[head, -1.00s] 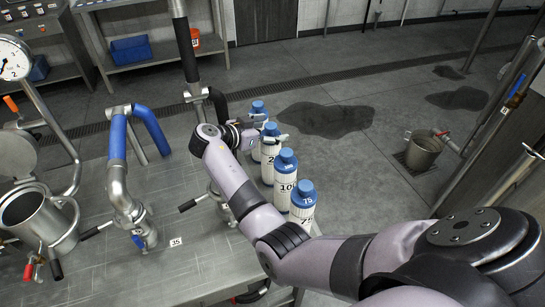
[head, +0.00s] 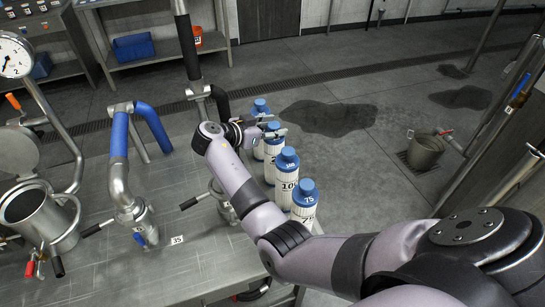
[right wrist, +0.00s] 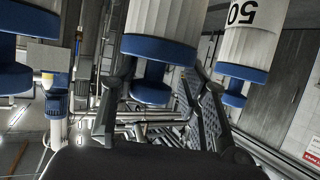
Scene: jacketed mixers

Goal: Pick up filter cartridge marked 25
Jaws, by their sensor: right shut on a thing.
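A row of white cartridges with blue caps stands at the table's right edge in the head view. The second from the back (head: 271,160) shows only a "2" of its mark; the rest is hidden. My right gripper (head: 276,129) is shut on the blue cap top of this cartridge, which looks upright. In the right wrist view the held cartridge (right wrist: 165,25) hangs upside down in the picture, its cap between my fingers (right wrist: 152,100). A neighbour marked 50 (right wrist: 252,30) is beside it. My left gripper is not in view.
Nearer cartridges marked 100 (head: 286,188) and 75 (head: 304,205) stand close by; another (head: 260,107) is behind. A pipe with a blue sleeve (head: 120,135) and a steel vessel (head: 40,222) stand on the table (head: 130,275).

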